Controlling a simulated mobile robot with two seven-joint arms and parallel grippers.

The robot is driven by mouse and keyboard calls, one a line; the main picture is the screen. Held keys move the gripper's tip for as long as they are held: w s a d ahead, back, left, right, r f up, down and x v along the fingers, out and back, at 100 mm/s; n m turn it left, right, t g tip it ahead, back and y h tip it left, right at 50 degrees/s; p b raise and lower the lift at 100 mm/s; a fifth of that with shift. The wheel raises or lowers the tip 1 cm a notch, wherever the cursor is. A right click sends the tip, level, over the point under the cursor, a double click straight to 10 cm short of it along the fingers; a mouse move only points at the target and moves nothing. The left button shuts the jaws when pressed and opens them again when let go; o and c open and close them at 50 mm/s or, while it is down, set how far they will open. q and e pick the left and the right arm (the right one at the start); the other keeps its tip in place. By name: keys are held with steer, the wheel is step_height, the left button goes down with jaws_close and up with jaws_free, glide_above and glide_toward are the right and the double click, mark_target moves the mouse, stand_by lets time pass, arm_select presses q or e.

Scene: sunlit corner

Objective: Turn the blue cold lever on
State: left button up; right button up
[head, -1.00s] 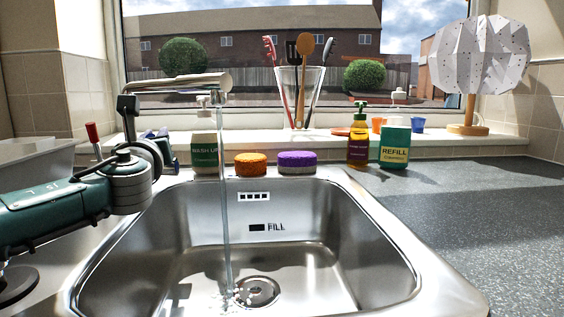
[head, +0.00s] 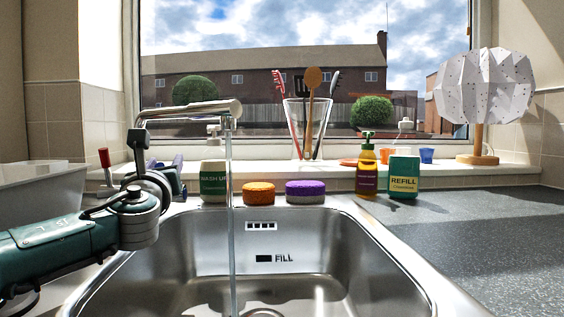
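The chrome tap (head: 190,110) stands behind the sink at the left, and a stream of water (head: 230,220) falls from its spout. A red-topped lever (head: 104,158) stands upright left of the tap. A blue part (head: 178,166), perhaps the blue cold lever, shows just right of my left wrist; most of it is hidden. My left gripper (head: 170,182) points away from me at the tap's base, beside or at this blue part. Its fingers are mostly hidden behind my wrist, so I cannot tell whether it is open or touching the lever. My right gripper is out of view.
The sink (head: 330,245) fills the front middle. The worktop (head: 480,235) at the right is clear.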

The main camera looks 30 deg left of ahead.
arm_select(q)
steer(key=shift+s+d, duration=0.2)
steer(key=shift+d, duration=0.05)
steer(key=p+v, duration=0.2)
steer(key=v, duration=0.7)
steer(key=shift+s+f, duration=0.15)
